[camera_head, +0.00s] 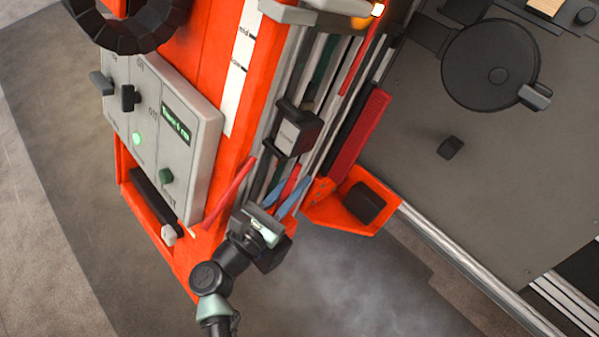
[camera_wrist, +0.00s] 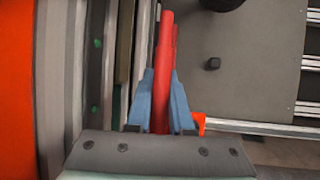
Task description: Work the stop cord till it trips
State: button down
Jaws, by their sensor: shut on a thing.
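The stop cord (camera_wrist: 165,45) is a red, rod-like length running up the picture in the wrist view. My gripper (camera_wrist: 161,95) has its two blue fingers on either side of it, shut on it. In the head view my gripper (camera_head: 283,193) is low on the orange gantry post, with a red piece of the cord (camera_head: 291,182) between the blue fingers. A red length (camera_head: 362,58) also shows higher up along the rails, below a lit lamp; I cannot tell whether it is the same cord.
A grey control box (camera_head: 165,130) with knobs, a green light and a small display is on the post's left. A black block (camera_head: 297,130) sits on the rails above my gripper. An orange bracket (camera_head: 340,222) juts out right. A grey deck (camera_head: 440,190) lies beyond.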

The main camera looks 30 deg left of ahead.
jog(key=c, duration=0.8)
grip_release()
jog(key=shift+s+a, duration=0.1)
jog(key=shift+s, duration=0.05)
jog(key=s, duration=0.4)
jog(key=s+a, duration=0.1)
jog(key=s, duration=0.3)
jog(key=s+a, duration=0.1)
jog(key=s, duration=0.4)
jog(key=shift+a+r+p, duration=0.1)
jog(key=shift+p, duration=0.3)
